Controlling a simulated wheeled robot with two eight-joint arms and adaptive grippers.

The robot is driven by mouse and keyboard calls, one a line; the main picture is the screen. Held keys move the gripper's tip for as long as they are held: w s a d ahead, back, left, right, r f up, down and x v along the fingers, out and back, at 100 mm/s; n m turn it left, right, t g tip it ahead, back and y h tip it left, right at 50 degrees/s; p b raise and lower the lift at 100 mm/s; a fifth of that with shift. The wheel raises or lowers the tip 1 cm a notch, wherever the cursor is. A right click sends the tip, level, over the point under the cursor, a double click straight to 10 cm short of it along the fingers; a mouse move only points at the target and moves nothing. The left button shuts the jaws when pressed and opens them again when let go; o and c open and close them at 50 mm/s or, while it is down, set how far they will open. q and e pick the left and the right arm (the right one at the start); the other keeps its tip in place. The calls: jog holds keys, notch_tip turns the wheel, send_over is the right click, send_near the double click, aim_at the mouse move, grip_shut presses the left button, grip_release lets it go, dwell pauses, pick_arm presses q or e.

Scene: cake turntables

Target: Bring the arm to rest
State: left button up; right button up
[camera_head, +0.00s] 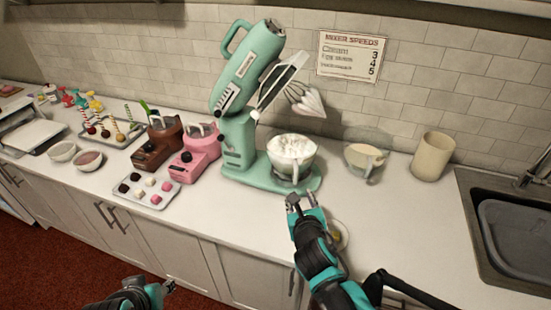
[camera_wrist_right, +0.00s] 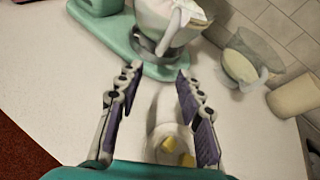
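My right gripper (camera_head: 302,200) is over the counter in front of the mint-green stand mixer (camera_head: 238,150). In the right wrist view its two fingers (camera_wrist_right: 158,76) stand apart with nothing held between them. The mixer's head is tilted up with a whisk (camera_head: 305,99) hanging from it. A bowl of white cream (camera_head: 291,157) sits on the mixer's base, just beyond my right fingertips. My left gripper (camera_head: 168,287) is at the bottom edge of the head view, low in front of the cabinets; its fingers are too small to read.
A small dish with yellow pieces (camera_wrist_right: 172,147) lies below my right gripper, partly hidden by the arm in the head view. A glass bowl (camera_head: 365,160), a beige canister (camera_head: 433,157) and a sink (camera_head: 515,235) are to the right. Trays and pink and brown mini machines stand left.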

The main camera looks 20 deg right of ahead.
jog(key=s+a+f+m+g+y, duration=0.1)
jog(key=s+m, duration=0.5)
jog(key=m, duration=1.2)
jog(key=s+a+f+m+g+y, duration=0.2)
jog(key=s+m+g, duration=0.3)
jog(key=m, duration=1.2)
jog(key=shift+s+f+m, duration=0.4)
jog(key=shift+s+f, duration=0.3)
jog(key=shift+s, duration=0.55)
